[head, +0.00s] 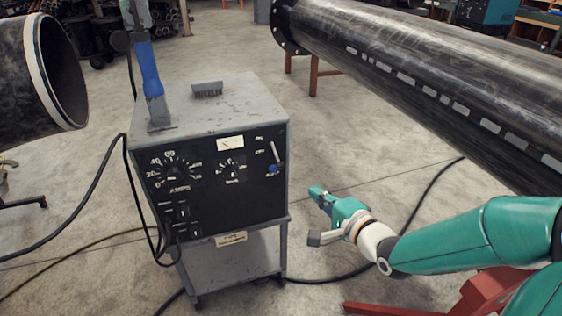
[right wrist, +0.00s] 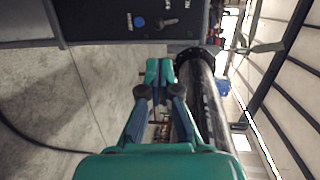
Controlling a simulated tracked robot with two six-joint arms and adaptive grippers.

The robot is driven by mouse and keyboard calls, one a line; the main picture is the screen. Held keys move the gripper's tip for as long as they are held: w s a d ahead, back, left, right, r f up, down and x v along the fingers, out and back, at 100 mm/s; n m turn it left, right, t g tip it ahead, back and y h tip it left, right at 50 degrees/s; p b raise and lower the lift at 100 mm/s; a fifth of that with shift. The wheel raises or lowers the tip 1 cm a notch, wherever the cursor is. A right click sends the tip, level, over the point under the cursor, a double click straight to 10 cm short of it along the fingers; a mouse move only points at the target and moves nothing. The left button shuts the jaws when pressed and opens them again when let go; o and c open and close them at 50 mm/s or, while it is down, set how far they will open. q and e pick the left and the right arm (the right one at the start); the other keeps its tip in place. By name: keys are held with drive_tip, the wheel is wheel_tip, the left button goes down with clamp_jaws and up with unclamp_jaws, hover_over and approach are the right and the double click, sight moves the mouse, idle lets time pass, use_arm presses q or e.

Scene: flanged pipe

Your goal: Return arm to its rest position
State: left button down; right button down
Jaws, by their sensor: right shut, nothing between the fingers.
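My right gripper (head: 320,196) is in the head view, in front of the right side of the welding machine (head: 215,170), apart from it. It is shut and empty. In the right wrist view its fingers (right wrist: 160,72) come together at the tips with nothing between them. My right arm reaches in from the lower right of the head view. My left gripper does not show in either view.
A large flanged pipe (head: 420,75) crosses the upper right on red stands. Another pipe end (head: 40,70) is at left. Cables (head: 430,190) lie on the floor.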

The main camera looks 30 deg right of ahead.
drive_tip(key=s+a+f+n+g+y, duration=0.1)
drive_tip(key=a+f+g, duration=0.1)
drive_tip(key=a+f, duration=0.45)
drive_tip(key=s+a+f+n+g+y, duration=0.1)
drive_tip(key=a+f+g, duration=0.2)
drive_tip(key=f, duration=0.7)
drive_tip(key=s+a+f+n+g+y, duration=0.1)
drive_tip(key=a+f+g, duration=0.1)
drive_tip(key=a+f, duration=0.45)
drive_tip(key=s+a+f+n+g, duration=0.3)
drive_tip(key=s+f+n+g, duration=0.6)
drive_tip(key=s+f+n, duration=0.45)
wheel_tip(320, 180, up, 18)
drive_tip(key=s+p, duration=0.2)
drive_tip(key=p, duration=1.6)
drive_tip(key=shift+s+a+m, duration=0.15)
drive_tip(key=shift+s+m, duration=0.1)
drive_tip(key=shift+m, duration=0.2)
